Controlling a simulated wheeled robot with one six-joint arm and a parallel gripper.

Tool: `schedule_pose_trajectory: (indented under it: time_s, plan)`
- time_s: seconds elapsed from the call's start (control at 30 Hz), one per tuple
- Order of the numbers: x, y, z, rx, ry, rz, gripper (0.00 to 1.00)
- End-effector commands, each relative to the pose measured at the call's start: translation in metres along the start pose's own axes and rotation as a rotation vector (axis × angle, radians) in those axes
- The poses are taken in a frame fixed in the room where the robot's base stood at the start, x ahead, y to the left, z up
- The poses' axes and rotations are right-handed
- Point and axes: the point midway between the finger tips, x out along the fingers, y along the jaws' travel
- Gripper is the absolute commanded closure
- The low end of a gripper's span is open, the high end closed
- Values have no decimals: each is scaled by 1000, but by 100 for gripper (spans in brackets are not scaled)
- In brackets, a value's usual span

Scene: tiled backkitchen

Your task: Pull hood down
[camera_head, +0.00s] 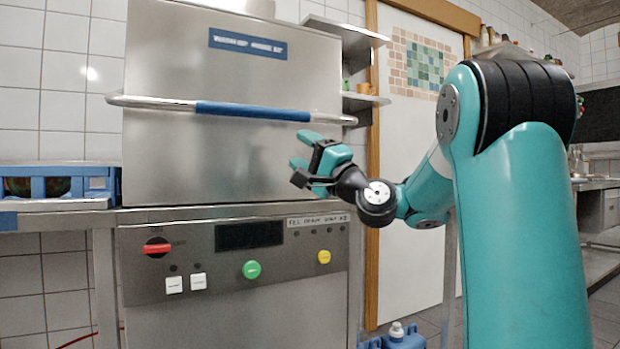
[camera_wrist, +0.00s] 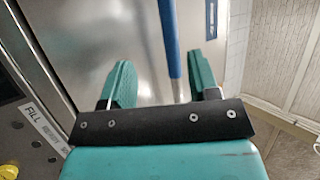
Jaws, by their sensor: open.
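The hood (camera_head: 220,165) is a large stainless steel box on the dishwashing machine; its lower edge meets the counter level. A horizontal bar handle with a blue grip (camera_head: 253,111) runs across its front. My gripper (camera_head: 301,152) is open and empty, in front of the hood's right part and below the handle's right end. In the wrist view the blue grip (camera_wrist: 169,40) shows beyond and between the two teal fingers (camera_wrist: 162,75), apart from them as far as I can tell. The hood's steel face (camera_wrist: 105,30) fills much of that view.
The control panel (camera_head: 235,250) with a red knob, green and yellow buttons sits below the hood. A blue crate (camera_head: 65,183) stands on the left counter. Small shelves (camera_head: 365,100) and a wooden door frame (camera_head: 371,200) are at right.

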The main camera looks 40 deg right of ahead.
Motion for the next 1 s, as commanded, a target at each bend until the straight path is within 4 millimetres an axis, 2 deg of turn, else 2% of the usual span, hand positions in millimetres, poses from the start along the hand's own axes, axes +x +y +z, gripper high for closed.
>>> schedule_pose_trajectory:
  time_s: [0.03, 0.23, 1.0]
  plan:
    - [-8, 4, 1, -3, 2, -1, 44]
    - [-16, 2, 0, 0, 1, 1, 44]
    - [-16, 0, 0, 1, 0, 2, 44]
